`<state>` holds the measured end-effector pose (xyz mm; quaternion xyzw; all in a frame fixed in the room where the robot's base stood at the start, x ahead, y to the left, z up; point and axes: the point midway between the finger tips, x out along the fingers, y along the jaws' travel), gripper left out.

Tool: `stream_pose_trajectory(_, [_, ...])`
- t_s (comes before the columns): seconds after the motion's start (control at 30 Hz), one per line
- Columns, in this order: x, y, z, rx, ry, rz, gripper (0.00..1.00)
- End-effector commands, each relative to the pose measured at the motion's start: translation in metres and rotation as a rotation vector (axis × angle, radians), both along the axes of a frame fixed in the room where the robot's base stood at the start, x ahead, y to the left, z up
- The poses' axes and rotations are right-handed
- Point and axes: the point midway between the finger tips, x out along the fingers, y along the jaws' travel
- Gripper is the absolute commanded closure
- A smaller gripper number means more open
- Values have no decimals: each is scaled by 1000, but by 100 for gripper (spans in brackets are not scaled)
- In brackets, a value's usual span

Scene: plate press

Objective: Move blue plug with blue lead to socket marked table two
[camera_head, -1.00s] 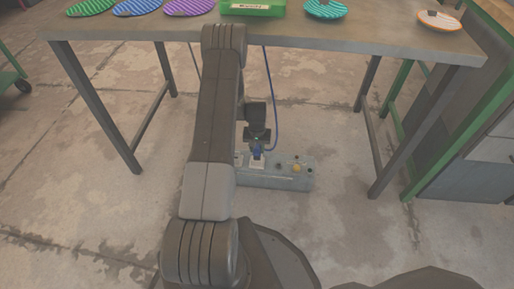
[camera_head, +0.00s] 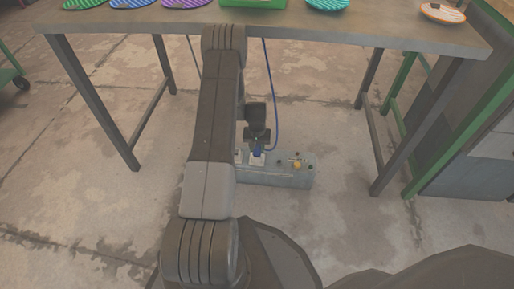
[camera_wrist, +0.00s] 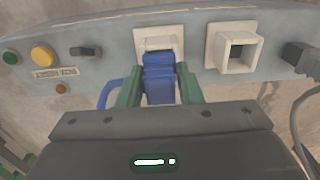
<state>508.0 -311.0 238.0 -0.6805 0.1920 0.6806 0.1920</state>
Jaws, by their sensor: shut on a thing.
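The blue plug (camera_wrist: 159,80) is between the green fingers of my gripper (camera_wrist: 158,90) in the wrist view. It is right at a white socket (camera_wrist: 159,37) on a grey socket box (camera_wrist: 115,45). I cannot tell how far in it is. Its blue lead (camera_wrist: 108,92) bends out to the left. In the head view my gripper (camera_head: 257,146) points down at the socket box (camera_head: 275,179) on the floor, and the blue lead (camera_head: 268,75) runs up to the table. A second white socket (camera_wrist: 236,50), to the right, is empty. I see no readable table marking.
A dark plug (camera_wrist: 300,57) with a grey cable sits at the box's right end. A yellow button (camera_wrist: 42,56), a green button (camera_wrist: 11,57) and a switch (camera_wrist: 86,51) are at the left. The table (camera_head: 300,38) with plates stands above; its legs flank the box.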

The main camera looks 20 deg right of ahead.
Motion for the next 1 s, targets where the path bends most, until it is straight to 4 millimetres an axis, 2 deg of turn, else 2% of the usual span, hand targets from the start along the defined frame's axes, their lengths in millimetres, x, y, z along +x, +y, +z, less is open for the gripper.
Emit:
stream_pose_trajectory(0.07, [0,0,-3,0,0,0,91])
stream_pose_trajectory(0.1, [0,0,-2,-1,-1,0,60])
stream_pose_trajectory(0.2, [0,0,-1,0,0,0,42])
stream_pose_trajectory(0.47, [0,0,-1,0,0,0,42])
stream_pose_trajectory(0.57, [0,0,4,-1,-1,0,42])
stream_pose_trajectory(0.67, [1,0,19,-1,-2,0,42])
stream_pose_trajectory(1.0, [1,0,96,-2,-3,0,42])
